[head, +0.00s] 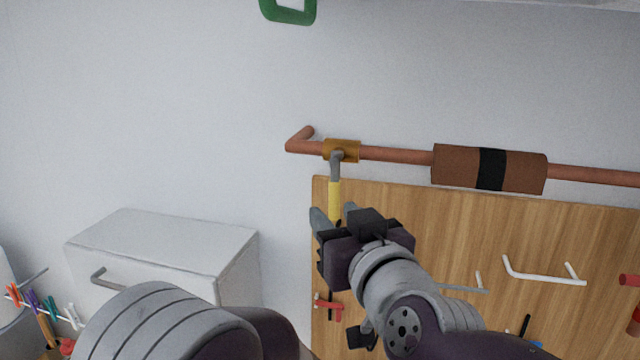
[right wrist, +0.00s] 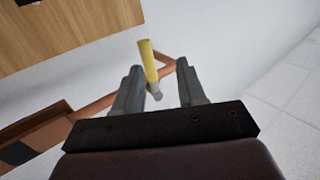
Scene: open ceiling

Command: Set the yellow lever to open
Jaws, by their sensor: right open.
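The yellow lever (head: 335,200) hangs down from a brass valve (head: 342,150) on a copper pipe (head: 395,154) along the wall. Its upper part is a bare grey stem and its lower part a yellow grip. My right gripper (head: 333,213) is open at the lower end of the lever. In the right wrist view the yellow lever (right wrist: 149,62) stands between the two spread fingers (right wrist: 160,84), nearer the left one, and I cannot tell whether they touch it. My left gripper is not in view.
A wooden board (head: 460,225) with white hooks (head: 540,275) is below the pipe. A brown sleeve with a black band (head: 450,165) surrounds the pipe. A white cabinet (head: 165,240) is at the left. A green frame (head: 290,14) is above.

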